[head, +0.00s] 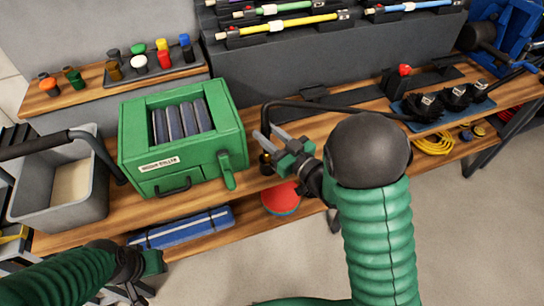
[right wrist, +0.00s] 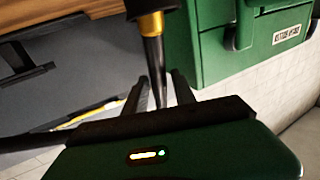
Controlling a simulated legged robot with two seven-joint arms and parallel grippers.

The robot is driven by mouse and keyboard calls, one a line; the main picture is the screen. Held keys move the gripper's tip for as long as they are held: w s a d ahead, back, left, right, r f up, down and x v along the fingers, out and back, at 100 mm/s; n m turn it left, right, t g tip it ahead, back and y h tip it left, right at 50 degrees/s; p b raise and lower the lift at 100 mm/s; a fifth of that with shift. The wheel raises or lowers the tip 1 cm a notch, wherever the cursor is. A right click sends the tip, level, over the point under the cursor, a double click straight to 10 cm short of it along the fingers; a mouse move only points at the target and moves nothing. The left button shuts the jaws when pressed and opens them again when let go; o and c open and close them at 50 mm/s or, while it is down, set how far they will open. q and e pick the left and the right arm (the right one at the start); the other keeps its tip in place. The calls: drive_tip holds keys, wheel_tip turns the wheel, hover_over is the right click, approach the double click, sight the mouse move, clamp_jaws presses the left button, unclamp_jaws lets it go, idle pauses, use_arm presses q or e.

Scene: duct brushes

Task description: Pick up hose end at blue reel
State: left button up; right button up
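The blue reel (head: 507,32) stands at the top right, partly cut off by the frame. A black hose (head: 330,107) lies along the bench and bends down at its left end beside the green box. The hose end (right wrist: 152,50), with a brass collar and a dark tapered tip, shows in the right wrist view. My right gripper (head: 268,132) is at the bench's front edge. Its fingers (right wrist: 162,88) stand on either side of the tip, with a gap visible at the right finger. My left gripper (head: 150,264) is low at the left; its fingers are unclear.
A green box (head: 147,125) with slots stands just left of the right gripper. A grey bin (head: 62,190) is farther left. Black brushes (head: 455,97) sit on a blue mat at the right. A yellow coil (head: 433,143) and a red-blue disc (head: 281,198) lie on the lower shelf.

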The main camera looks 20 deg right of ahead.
drive_tip(key=a, duration=0.1)
drive_tip(key=w+a, duration=0.1)
drive_tip(key=shift+a+r, duration=0.15)
drive_tip(key=shift+a, duration=0.15)
drive_tip(key=shift+a+r, duration=0.1)
drive_tip(key=shift+a, duration=0.05)
drive_tip(key=shift+c, duration=2.6)
drive_tip(key=shift+d, duration=0.3)
clamp_jaws()
use_arm(q)
drive_tip(key=shift+a+f, duration=0.1)
drive_tip(key=shift+a, duration=0.45)
use_arm(e)
drive_tip(key=shift+d+f, duration=0.2)
drive_tip(key=shift+d, duration=0.1)
use_arm(q)
drive_tip(key=shift+a, duration=0.2)
use_arm(e)
drive_tip(key=shift+a, duration=0.25)
drive_tip(key=shift+d, duration=0.1)
